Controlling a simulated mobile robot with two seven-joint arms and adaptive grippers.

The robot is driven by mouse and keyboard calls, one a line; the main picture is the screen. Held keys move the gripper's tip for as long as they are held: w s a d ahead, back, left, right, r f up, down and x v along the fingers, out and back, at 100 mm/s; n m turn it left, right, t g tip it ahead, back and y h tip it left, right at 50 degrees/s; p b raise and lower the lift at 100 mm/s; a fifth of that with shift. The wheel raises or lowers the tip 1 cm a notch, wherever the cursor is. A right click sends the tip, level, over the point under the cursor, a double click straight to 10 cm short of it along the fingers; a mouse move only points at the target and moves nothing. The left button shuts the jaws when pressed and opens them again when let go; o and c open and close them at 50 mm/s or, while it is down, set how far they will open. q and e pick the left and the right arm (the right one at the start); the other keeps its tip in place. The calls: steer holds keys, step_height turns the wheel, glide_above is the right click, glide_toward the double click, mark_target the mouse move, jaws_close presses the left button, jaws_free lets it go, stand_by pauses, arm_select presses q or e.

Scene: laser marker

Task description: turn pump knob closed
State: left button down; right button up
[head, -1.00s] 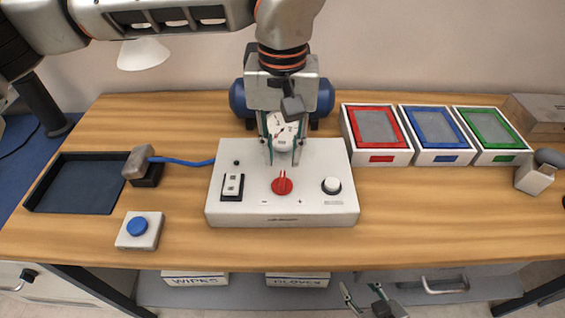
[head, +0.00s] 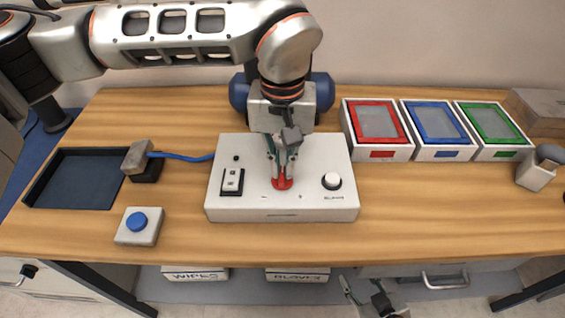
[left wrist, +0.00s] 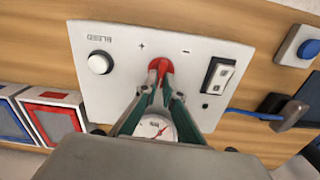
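The red pump knob (head: 282,184) sits at the front middle of the white control box (head: 238,208), between "-" and "+" marks. My left gripper (head: 281,177) points down at it, with its fingers closed in on either side. In the left wrist view the fingertips (left wrist: 159,85) meet at the red knob (left wrist: 160,66). The knob's pointer direction is largely hidden by the fingers. A round gauge (left wrist: 155,128) with a red needle shows between the fingers. My right gripper (head: 366,291) is open and empty, low in front of the table.
The box also carries a black-and-white rocker switch (head: 232,181) and a white button (head: 331,181). A blue button block (head: 137,226), dark tray (head: 75,183) and corded tool (head: 138,157) are left. Three colour-framed boxes (head: 380,154) stand right. A blue tank (head: 323,91) is behind.

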arm_select(q)
steer(key=shift+n, duration=0.4)
steer(key=n, duration=0.5)
steer(key=shift+a+n, duration=0.25)
steer(key=shift+n, duration=0.05)
steer(key=n, duration=0.3)
steer(key=shift+s+a+n, duration=0.1)
steer(key=shift+n, duration=0.2)
steer(key=n, duration=0.3)
steer(key=shift+s+n, duration=0.1)
steer(key=shift+n, duration=0.2)
steer(key=n, duration=0.3)
steer(key=shift+s+a+n, duration=0.1)
steer(key=shift+s+n, duration=0.05)
steer(key=shift+n, duration=0.15)
steer(key=n, duration=0.3)
steer(key=shift+s+n+b, duration=0.15)
steer(key=shift+n+b, duration=0.15)
steer(key=shift+n, duration=0.1)
steer(key=n, duration=0.6)
steer(key=shift+s+n+b, duration=0.2)
steer(key=shift+n+b, duration=0.1)
steer(key=shift+n, duration=0.1)
steer(key=c, duration=2.2)
jaws_free()
